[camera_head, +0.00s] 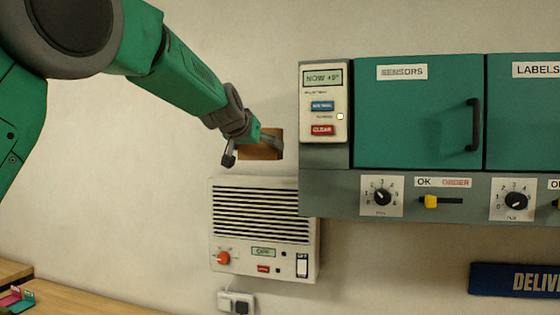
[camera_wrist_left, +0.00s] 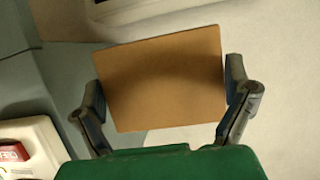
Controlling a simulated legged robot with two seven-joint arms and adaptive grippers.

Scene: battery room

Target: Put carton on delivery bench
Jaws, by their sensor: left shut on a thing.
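My left gripper (camera_head: 250,150) is shut on a brown carton (camera_head: 262,146) and holds it up in front of the wall, left of the teal cabinet and above a white vented unit. In the left wrist view the carton (camera_wrist_left: 165,80) fills the space between the two fingers of the left gripper (camera_wrist_left: 168,105), one finger at each side. A dark blue sign (camera_head: 515,280) reading "DELIV", cut off by the picture edge, is at the lower right. No surface below that sign shows. My right gripper is not in view.
A teal cabinet (camera_head: 415,115) with "SENSORS" and "LABELS" doors hangs on the right, with a control panel (camera_head: 324,100) on its left end. A white vented unit (camera_head: 262,230) is below the carton. A wooden surface (camera_head: 75,300) shows at the lower left.

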